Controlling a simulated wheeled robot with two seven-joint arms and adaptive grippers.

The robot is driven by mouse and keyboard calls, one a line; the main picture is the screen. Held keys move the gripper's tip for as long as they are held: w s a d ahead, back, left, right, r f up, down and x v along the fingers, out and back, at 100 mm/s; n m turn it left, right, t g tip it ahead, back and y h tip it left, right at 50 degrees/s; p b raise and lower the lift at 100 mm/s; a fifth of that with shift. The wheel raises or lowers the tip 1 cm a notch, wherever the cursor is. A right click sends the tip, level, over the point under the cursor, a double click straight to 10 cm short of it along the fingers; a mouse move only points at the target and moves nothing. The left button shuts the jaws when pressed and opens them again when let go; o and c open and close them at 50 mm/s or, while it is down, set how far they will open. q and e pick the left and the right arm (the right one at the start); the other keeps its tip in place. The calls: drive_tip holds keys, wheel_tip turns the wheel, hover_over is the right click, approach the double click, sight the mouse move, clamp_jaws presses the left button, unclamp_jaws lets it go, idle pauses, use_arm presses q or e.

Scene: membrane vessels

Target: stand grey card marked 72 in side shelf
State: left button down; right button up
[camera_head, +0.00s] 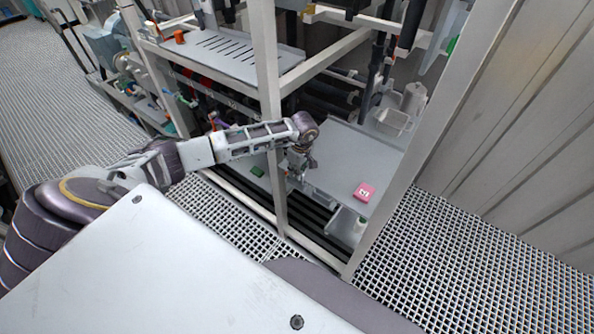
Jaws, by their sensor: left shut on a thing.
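My left arm comes in from the left and reaches between the posts of the white frame. My left gripper (300,175) points down at the left edge of the side shelf (345,150), a flat grey surface inside the frame. It is shut on a small grey piece that I take for the grey card (317,193); the fingers and the shelf's similar grey make it hard to make out. No number is readable on it, and I cannot tell whether it touches the shelf. My right gripper is not in view.
A pink card (364,192) with a dark-on-white mark lies near the shelf's front right. A clear container (389,120) and a white bottle (414,98) stand at the back right. A white post (267,100) rises close beside my arm. A small green object (257,171) lies lower left.

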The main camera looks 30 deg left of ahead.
use_arm(q)
drive_tip(key=shift+f+b, duration=0.2)
drive_tip(key=shift+b, duration=0.15)
idle(0.7)
drive_tip(key=c, duration=1.3)
unclamp_jaws()
drive_tip(key=shift+r, duration=0.15)
wheel_tip(320, 180, up, 12)
drive_tip(key=d, duration=0.1)
drive_tip(key=shift+d+f, duration=0.2)
drive_tip(key=shift+s+f, duration=0.1)
drive_tip(key=shift+s, duration=0.05)
